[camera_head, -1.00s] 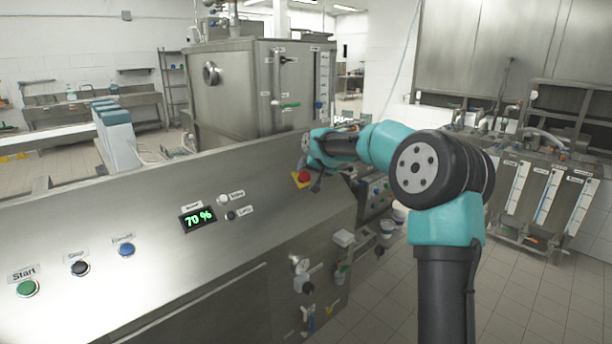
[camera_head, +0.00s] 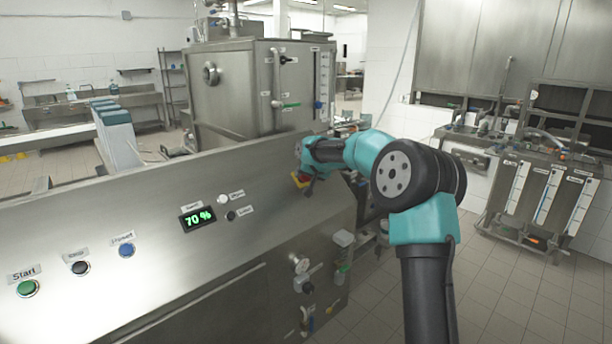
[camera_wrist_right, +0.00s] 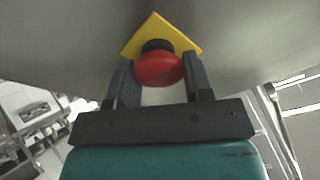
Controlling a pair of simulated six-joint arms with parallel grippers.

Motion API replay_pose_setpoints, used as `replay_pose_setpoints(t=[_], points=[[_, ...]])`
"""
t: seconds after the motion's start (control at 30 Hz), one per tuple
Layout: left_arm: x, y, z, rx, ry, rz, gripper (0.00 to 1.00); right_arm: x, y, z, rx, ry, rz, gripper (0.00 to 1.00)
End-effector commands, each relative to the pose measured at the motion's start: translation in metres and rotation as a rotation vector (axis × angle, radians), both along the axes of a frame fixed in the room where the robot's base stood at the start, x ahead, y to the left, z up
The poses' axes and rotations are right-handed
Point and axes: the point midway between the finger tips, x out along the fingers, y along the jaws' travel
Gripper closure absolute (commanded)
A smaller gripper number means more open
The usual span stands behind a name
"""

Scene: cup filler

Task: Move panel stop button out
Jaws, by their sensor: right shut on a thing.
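The stop button is a red mushroom knob on a yellow square plate at the right end of the sloped steel panel. In the right wrist view the red knob (camera_wrist_right: 159,69) sits between my right gripper's two dark fingers (camera_wrist_right: 160,84), in front of the yellow plate (camera_wrist_right: 190,40). The right gripper is shut on the knob. My left gripper is not in view.
The panel (camera_head: 130,200) also bears a green Start button (camera_head: 27,288), a black button (camera_head: 81,268), a blue button (camera_head: 127,250) and a 70 % display (camera_head: 198,218). A steel tank (camera_head: 245,90) stands behind.

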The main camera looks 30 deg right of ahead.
Motion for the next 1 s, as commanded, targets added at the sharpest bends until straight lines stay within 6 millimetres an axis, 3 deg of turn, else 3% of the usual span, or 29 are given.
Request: replay_pose_setpoints(t=[0.4, 0.87, 0.9, 1.0], points=[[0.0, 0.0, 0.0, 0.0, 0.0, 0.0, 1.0, 0.0, 0.0001, 0.0, 0.0, 0.0, 0.0, 0.96], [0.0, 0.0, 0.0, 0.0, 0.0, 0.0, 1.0, -0.0081, -0.0011, 0.009, 0.0, 0.001, 0.0, 0.96], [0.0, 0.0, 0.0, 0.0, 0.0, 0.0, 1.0, -0.0081, -0.0012, 0.0091, 0.0, 0.001, 0.0, 0.51], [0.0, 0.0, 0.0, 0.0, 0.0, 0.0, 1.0, -0.008, -0.0013, 0.0092, 0.0, 0.0, 0.0, 0.41]])
